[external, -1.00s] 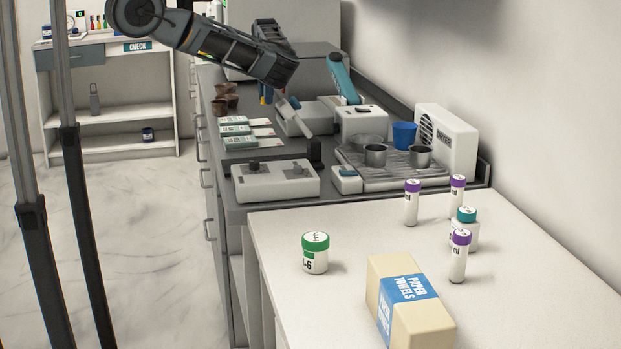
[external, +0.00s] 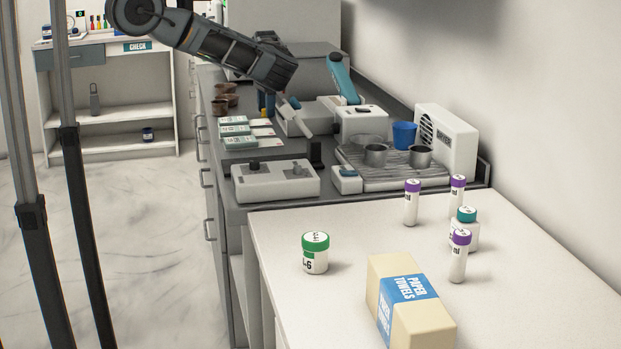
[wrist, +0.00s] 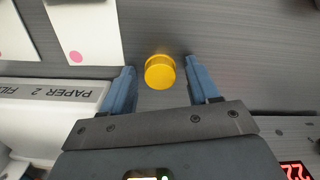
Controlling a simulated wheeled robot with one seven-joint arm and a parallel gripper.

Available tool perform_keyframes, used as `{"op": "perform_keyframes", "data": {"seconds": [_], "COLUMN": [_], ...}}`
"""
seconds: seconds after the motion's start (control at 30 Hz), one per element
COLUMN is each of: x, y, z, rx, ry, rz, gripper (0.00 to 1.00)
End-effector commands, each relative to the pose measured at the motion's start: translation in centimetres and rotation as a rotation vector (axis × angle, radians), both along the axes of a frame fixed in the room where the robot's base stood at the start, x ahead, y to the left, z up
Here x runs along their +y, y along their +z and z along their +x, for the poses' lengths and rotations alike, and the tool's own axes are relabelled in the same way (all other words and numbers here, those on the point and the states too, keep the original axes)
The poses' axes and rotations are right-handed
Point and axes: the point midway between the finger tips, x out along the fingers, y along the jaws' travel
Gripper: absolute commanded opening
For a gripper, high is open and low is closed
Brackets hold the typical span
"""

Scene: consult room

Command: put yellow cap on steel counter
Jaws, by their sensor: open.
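The yellow cap (wrist: 160,72) is small and round and shows in the wrist view. It appears to rest on the brushed grey steel counter (wrist: 235,75), between my two blue fingertips. There is a visible gap on each side of the cap. My gripper (wrist: 158,69) is open and holds nothing. In the external view my gripper (external: 272,103) is low over the far part of the steel counter (external: 262,172), partly hidden by my arm.
A red digital display (wrist: 297,170) is at lower right.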

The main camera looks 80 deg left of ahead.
Motion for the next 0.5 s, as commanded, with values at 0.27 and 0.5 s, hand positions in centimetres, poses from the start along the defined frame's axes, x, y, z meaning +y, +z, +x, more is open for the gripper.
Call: {"op": "perform_keyframes", "data": {"seconds": [0.27,0.5], "x": [0.0,0.1], "y": [0.4,4.2], "z": [0.0,0.0], "rx": [-0.001,0.0], "ry": [0.001,0.001], "rz": [0.0,0.003], "gripper": [0.6,0.6]}}
